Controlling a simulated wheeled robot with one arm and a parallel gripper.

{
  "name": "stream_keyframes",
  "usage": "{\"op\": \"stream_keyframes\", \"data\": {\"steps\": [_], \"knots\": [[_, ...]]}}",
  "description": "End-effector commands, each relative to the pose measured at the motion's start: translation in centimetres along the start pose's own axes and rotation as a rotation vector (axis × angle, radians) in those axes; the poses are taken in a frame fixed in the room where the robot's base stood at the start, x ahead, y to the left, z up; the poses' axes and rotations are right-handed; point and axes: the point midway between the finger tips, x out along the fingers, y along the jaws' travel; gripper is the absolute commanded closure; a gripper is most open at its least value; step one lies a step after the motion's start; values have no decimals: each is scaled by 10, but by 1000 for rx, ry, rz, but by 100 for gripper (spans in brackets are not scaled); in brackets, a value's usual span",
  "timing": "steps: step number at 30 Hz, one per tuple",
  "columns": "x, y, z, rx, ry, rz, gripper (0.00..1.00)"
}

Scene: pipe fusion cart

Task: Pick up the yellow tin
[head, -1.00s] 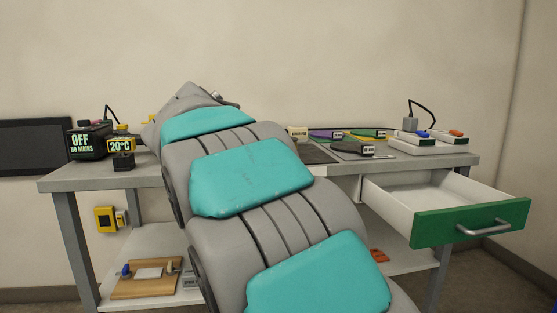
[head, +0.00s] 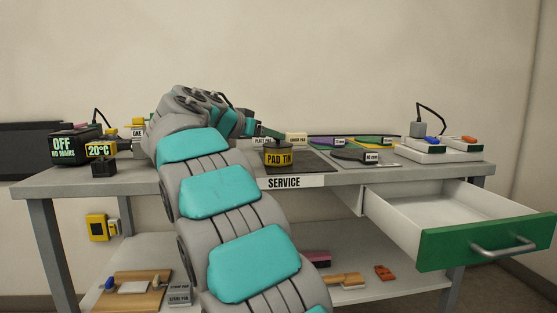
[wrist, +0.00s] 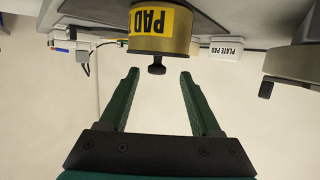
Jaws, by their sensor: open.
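The yellow tin (head: 278,157) stands upright on the cart's top, near the front edge above the SERVICE label. It is a round tin with a yellow PAD TIN band. In the wrist view the tin (wrist: 160,32) appears upside down, with a dark knob on its lid pointing toward my gripper. My gripper (wrist: 158,74) is open and empty, its two green fingers apart. The fingertips lie either side of the knob in the picture; I cannot tell whether they touch it. In the head view my arm hides much of the gripper, left of the tin.
A white block marked PLATE PAD (wrist: 226,48) is close beside the tin. The green-fronted drawer (head: 480,240) stands open at the right. The OFF box (head: 72,147) and the 20°C display (head: 100,150) stand at the left.

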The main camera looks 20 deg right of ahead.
Motion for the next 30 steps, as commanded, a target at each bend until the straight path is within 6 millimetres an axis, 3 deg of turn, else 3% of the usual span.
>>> {"op": "stream_keyframes", "data": {"steps": [7,15,30], "knots": [[34,4,-2,-3,-4,3,36],[40,4,-2,-2,-1,1,36],[40,4,-2,-2,-1,1,91]]}}
